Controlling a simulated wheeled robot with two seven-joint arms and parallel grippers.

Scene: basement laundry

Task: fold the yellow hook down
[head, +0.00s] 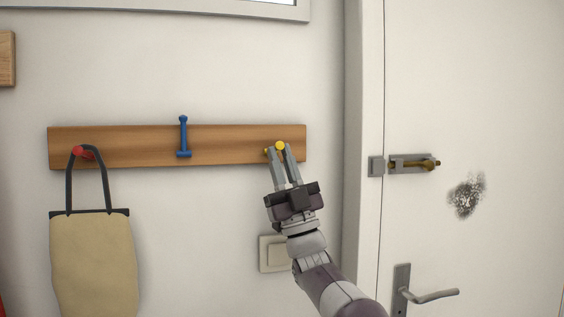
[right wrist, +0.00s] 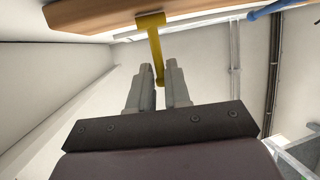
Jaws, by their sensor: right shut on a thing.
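The yellow hook (head: 280,146) is near the right end of a wooden rail on the wall. In the head view its round end faces me, so it seems to stick out from the rail. The right wrist view shows the yellow hook (right wrist: 154,45) running from the rail to a tip between the two fingers. My right gripper (head: 281,156) reaches up from below and is shut on the hook near its end; the right wrist view shows its fingertips (right wrist: 162,80) on either side. The fingers hide part of the hook in the head view. My left gripper is not in view.
The wooden rail (head: 225,146) also carries an upright blue hook (head: 183,138) and a red hook (head: 80,152) with a beige bag (head: 95,262) hanging from it. A wall switch (head: 270,253) is behind my right wrist. A door (head: 480,90) with a bolt (head: 412,163) stands right.

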